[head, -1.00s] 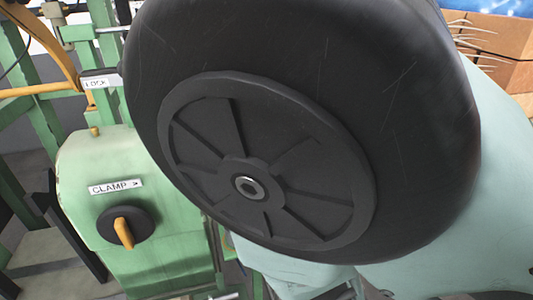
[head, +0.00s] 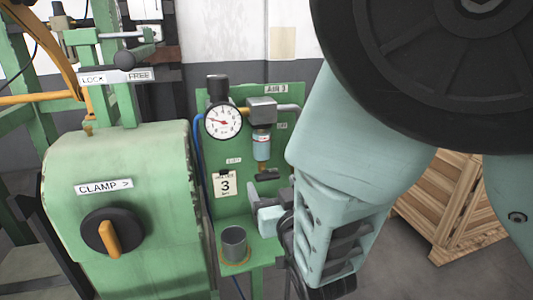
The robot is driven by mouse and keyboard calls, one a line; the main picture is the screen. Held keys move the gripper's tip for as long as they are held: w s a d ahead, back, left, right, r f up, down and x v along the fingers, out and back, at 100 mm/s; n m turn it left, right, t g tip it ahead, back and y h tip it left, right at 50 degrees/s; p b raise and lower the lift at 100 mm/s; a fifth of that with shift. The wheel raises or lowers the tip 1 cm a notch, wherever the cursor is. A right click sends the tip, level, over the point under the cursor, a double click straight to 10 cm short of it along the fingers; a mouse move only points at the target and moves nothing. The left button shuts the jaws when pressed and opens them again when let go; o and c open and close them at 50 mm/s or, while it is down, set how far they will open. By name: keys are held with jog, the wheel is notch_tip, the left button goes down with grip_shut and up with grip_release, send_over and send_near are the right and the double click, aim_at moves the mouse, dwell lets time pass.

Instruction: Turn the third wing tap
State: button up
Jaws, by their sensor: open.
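No wing tap shows clearly enough for me to pick out the third one. A green panel (head: 222,107) carries a plate marked 3 (head: 225,184). A small dark fitting (head: 268,174) sits right of this plate, below the air unit; I cannot tell whether it is a tap. My gripper (head: 258,196) shows small at the end of my pale teal arm, in front of the panel and just below that fitting. It is open, with nothing seen between its fingers. My wrist hides the panel's lower right part.
A pressure gauge (head: 223,121) and an air filter (head: 262,140) are on the panel. A grey cup (head: 234,243) stands on the ledge below. Left is a green housing (head: 120,240) with a CLAMP knob (head: 112,232). A wooden crate (head: 440,205) stands right.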

aim_at(269, 178)
jog(key=shift+p+x, duration=0.3)
jog(key=shift+x, duration=1.5)
jog(key=c, duration=1)
